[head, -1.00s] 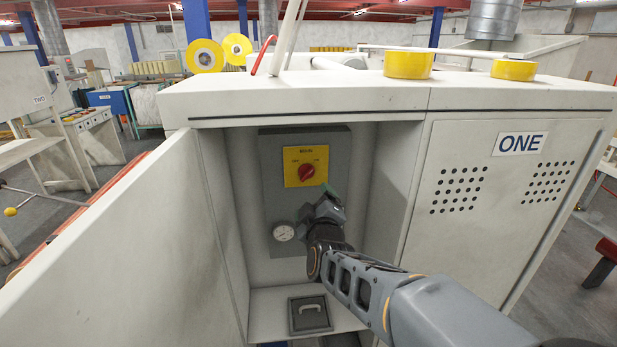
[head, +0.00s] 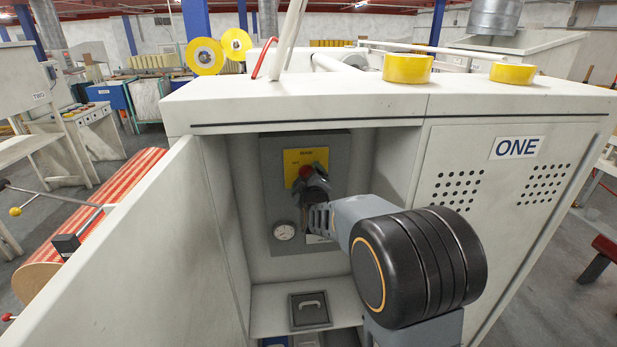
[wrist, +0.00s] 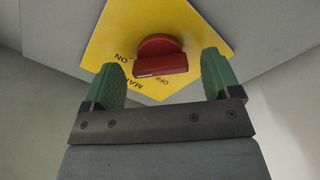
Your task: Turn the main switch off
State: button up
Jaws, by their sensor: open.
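The main switch is a red rotary knob (wrist: 160,56) on a yellow plate (wrist: 125,28), which carries the words MAIN, ON and OFF, upside down in the wrist view. In the head view the red knob (head: 306,169) shows at the top of my gripper, and the yellow plate (head: 291,158) is partly hidden behind it. My gripper (wrist: 160,75) is open, its two green fingers spread to the left and right of the knob. The knob shows between and beyond the fingertips; I cannot tell whether they touch it.
The switch sits on a grey panel (head: 271,200) inside an open cabinet marked ONE (head: 517,148). A round gauge (head: 284,230) is below it. The cabinet walls and open door (head: 120,250) bound the space. Yellow tape rolls (head: 408,68) stand on top.

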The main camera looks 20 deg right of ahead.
jog(key=shift+w, duration=0.1)
jog(key=c, duration=0.9)
jog(key=shift+n+b, duration=1.7)
jog(key=shift+n, duration=6.2)
